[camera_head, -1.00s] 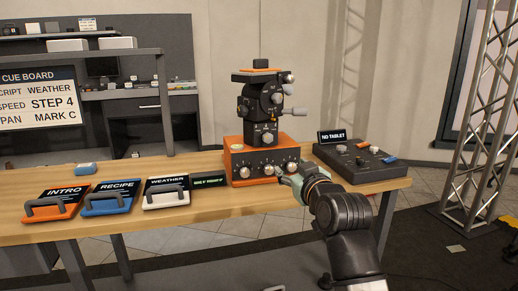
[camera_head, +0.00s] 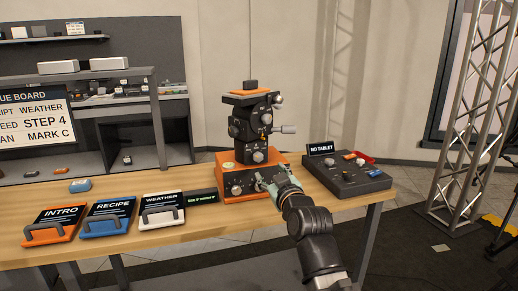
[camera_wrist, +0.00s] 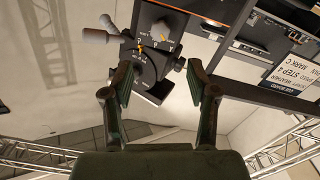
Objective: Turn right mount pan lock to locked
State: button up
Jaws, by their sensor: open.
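The black camera mount (camera_head: 252,125) stands upright on an orange base box (camera_head: 228,182) on the table. It has several knobs, including a front knob (camera_head: 258,157) low on the head, a handle (camera_head: 288,129) to the right, and a base knob (camera_head: 237,190). I cannot tell which is the pan lock. My gripper (camera_head: 272,181) is in front of the base's right part and hides some of it. In the wrist view my gripper (camera_wrist: 160,90) has its fingers spread with nothing between the tips; the mount head (camera_wrist: 153,50) appears beyond them, with knobs and a grey handle.
To the right is a dark control console (camera_head: 350,180) with a "NO TABLET" sign (camera_head: 321,149). To the left lie the INTRO (camera_head: 60,214), RECIPE (camera_head: 112,207) and WEATHER (camera_head: 163,200) cards with handles, beside a small display (camera_head: 202,198). A metal truss (camera_head: 470,130) stands at the right.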

aim_at(259, 157)
jog(key=p+x, duration=1.1)
jog(key=p, duration=0.3)
jog(key=shift+w+a+p, duration=0.15)
jog(key=shift+w+p, duration=0.15)
grip_shut()
